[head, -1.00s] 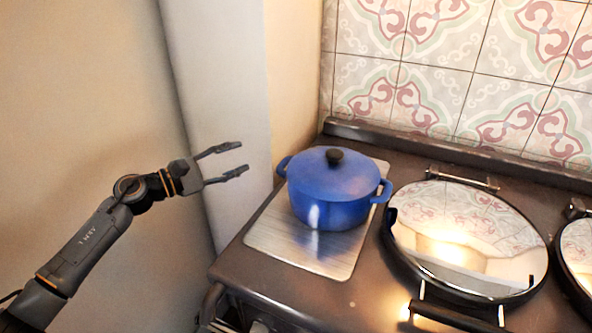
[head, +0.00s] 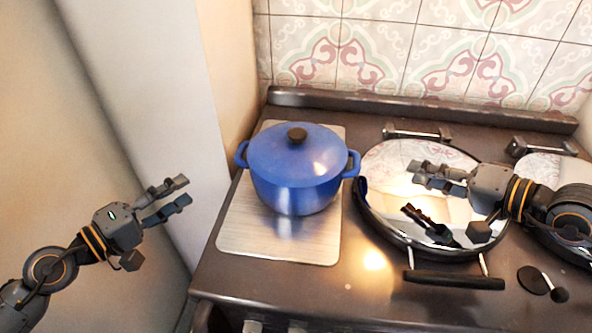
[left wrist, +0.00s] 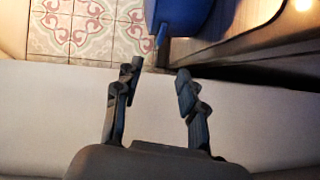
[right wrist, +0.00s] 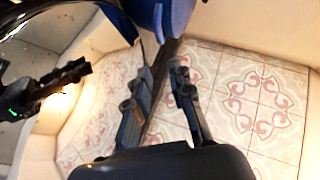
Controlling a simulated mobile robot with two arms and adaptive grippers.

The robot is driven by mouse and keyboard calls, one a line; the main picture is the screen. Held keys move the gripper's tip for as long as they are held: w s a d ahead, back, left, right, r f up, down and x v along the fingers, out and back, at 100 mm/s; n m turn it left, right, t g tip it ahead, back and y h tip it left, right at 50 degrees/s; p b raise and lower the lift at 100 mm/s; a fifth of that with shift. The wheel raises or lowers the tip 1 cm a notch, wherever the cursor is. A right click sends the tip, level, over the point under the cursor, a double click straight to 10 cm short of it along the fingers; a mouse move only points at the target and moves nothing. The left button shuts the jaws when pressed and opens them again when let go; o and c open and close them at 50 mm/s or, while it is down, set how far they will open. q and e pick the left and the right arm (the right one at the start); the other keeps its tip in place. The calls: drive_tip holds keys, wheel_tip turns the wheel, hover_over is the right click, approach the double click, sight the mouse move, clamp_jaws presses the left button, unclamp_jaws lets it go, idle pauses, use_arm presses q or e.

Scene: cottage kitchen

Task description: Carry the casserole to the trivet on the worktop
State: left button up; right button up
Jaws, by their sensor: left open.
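The blue casserole (head: 296,170), lid on with a dark knob, stands upright on a brushed metal plate (head: 275,245) at the left end of the range. It has a side handle on its left and right. My left gripper (head: 180,192) is open and empty, left of the casserole and apart from its left handle; the casserole (left wrist: 186,18) also shows at the top of the left wrist view. My right gripper (head: 430,178) is open and empty, right of the casserole over the round hob lid, apart from the right handle (right wrist: 158,22). No trivet or worktop is in view.
A shiny round hob lid (head: 385,215) with a dark front handle (head: 452,281) lies right of the casserole; it mirrors my right gripper. A second lid (head: 540,168) is further right. Patterned tiles (head: 440,50) stand behind, and a pale wall (head: 165,90) to the left.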

drive_tip(key=shift+x, duration=1.35)
use_arm(q)
drive_tip(key=x, duration=1.3)
drive_tip(key=shift+w+d, duration=0.1)
drive_tip(key=shift+w, duration=0.2)
use_arm(e)
drive_tip(key=x, duration=1.1)
drive_tip(key=shift+r, duration=0.1)
use_arm(q)
drive_tip(key=c, duration=0.4)
use_arm(e)
drive_tip(key=c, duration=0.3)
use_arm(q)
clamp_jaws()
use_arm(e)
clamp_jaws()
